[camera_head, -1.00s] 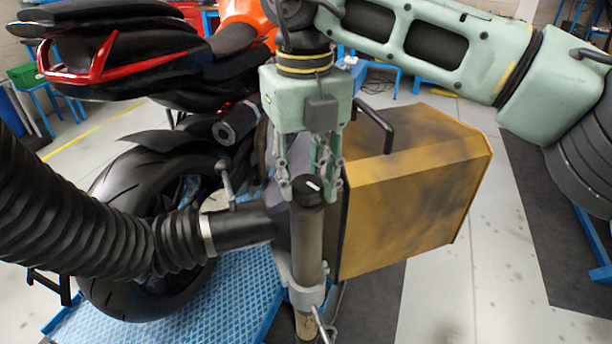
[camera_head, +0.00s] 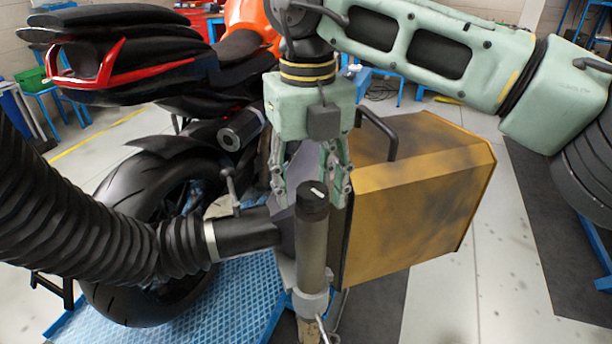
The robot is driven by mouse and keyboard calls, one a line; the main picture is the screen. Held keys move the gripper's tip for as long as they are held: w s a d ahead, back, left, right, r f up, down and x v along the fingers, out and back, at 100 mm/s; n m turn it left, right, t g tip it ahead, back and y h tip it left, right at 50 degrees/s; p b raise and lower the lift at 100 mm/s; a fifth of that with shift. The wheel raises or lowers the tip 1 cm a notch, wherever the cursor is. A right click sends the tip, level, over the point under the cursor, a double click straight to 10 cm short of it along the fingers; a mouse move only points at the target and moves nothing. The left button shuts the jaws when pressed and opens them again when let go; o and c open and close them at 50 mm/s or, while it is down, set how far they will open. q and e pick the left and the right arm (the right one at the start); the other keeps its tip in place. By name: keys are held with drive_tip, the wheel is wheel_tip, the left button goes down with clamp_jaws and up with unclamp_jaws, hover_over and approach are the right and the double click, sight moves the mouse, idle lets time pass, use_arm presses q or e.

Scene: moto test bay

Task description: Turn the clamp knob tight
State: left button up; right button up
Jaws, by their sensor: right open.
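My right gripper (camera_head: 311,196) points down at the knob from above. Its fingers are open, one on each side of the knob, and appear slightly behind it. I cannot tell whether either finger touches it. A small metal T-handle (camera_head: 230,188) stands on the black hose nozzle (camera_head: 245,234) left of the post. My left gripper is not in view.
A yellow-brown box (camera_head: 415,215) with a black handle stands close right of the post. A thick ribbed black hose (camera_head: 75,220) comes from the left. Behind are a motorcycle's rear wheel (camera_head: 130,200) and a blue grid platform (camera_head: 215,295). Grey floor lies at right.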

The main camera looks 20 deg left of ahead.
sight(305, 191)
wheel_tip(305, 191, up, 12)
idle(0.5)
drive_tip(key=shift+s+a, duration=0.1)
